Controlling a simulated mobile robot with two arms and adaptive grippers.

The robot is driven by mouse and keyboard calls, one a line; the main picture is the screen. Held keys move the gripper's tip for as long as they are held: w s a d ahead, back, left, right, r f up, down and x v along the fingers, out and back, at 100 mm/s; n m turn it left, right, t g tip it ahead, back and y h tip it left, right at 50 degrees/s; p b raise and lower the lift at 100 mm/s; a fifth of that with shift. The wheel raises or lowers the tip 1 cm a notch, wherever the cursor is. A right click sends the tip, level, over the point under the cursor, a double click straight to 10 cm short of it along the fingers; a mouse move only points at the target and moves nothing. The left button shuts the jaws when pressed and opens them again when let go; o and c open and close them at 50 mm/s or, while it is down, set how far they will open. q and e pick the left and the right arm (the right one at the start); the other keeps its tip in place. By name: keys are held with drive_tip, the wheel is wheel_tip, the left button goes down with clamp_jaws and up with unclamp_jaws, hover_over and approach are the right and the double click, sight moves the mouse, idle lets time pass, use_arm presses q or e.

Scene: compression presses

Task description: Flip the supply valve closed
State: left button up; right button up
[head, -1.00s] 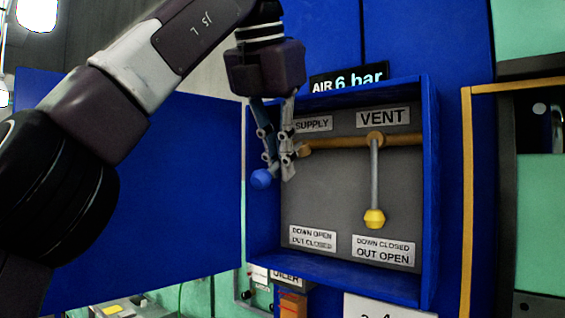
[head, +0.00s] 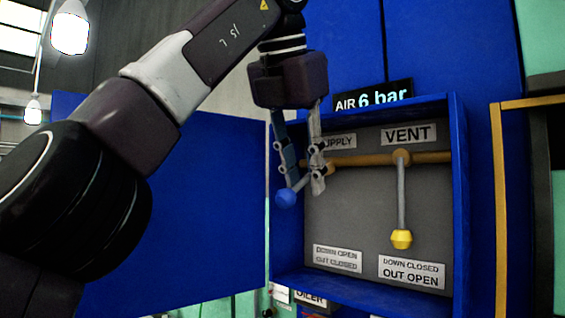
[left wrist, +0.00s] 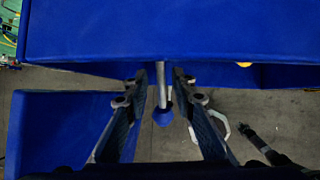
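The supply valve lever ends in a blue knob (head: 286,199). The lever juts out from the panel, past the front of the blue box, rather than hanging down. In the left wrist view the knob (left wrist: 162,117) and its grey rod lie between my two fingers, with a gap on both sides. My left gripper (head: 304,188) points down at the box's left side; it is open around the lever and partly hides the valve joint and the SUPPLY label (head: 338,141). The gripper's fingers also show apart in the left wrist view (left wrist: 165,100). My right gripper is not in view.
The vent lever with its yellow knob (head: 401,239) hangs straight down to the right. The blue box (head: 460,190) has side walls and a top close to the gripper. A blue door panel (head: 190,220) stands left. The AIR sign (head: 372,97) reads 6 bar.

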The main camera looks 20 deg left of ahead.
use_arm(q)
drive_tip(key=shift+v, duration=1.25)
drive_tip(key=s, duration=1.2)
drive_tip(key=shift+d+f, duration=0.2)
drive_tip(key=shift+d, duration=0.1)
drive_tip(key=shift+w, duration=0.1)
